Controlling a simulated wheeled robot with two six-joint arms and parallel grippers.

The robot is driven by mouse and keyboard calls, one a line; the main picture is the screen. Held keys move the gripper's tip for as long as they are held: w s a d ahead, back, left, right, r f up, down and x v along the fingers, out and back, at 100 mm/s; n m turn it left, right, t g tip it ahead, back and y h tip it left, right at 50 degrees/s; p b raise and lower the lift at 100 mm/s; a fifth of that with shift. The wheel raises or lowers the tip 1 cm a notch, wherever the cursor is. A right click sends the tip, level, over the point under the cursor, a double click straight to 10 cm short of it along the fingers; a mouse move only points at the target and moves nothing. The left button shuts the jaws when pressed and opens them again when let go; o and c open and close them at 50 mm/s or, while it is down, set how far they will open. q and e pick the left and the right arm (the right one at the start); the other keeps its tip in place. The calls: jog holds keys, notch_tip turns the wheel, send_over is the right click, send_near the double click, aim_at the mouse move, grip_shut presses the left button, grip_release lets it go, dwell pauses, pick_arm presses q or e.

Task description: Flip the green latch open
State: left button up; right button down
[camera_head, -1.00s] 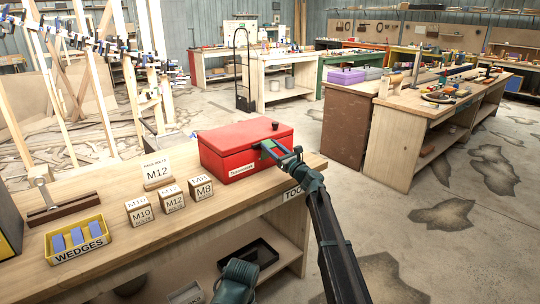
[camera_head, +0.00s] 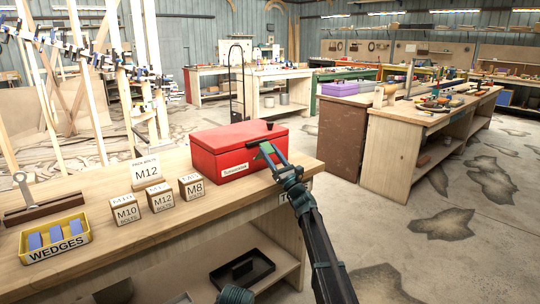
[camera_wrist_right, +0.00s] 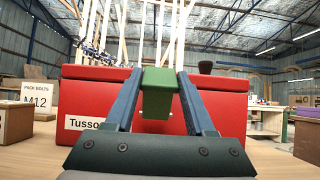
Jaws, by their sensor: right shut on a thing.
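The red toolbox (camera_head: 235,152) stands on the near wooden workbench, its lid down. It carries a label on its front, partly readable in the right wrist view. The green latch (camera_wrist_right: 158,95) sits at the middle of the toolbox front, at the lid's edge, and its lower part points down in the right wrist view. My right gripper (camera_head: 268,152) reaches the toolbox front from the lower right. Its two blue fingers are on either side of the latch, shut on it.
Labelled bolt blocks (camera_head: 161,196) and a yellow wedges tray (camera_head: 55,240) stand on the bench left of the toolbox. A dark knob (camera_wrist_right: 205,67) is on top of the toolbox. An open black tray (camera_head: 243,270) lies on the shelf below. Floor to the right is clear.

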jog(key=shift+c, duration=1.3)
grip_release()
jog(key=b+v, duration=0.8)
jog(key=v, duration=0.6)
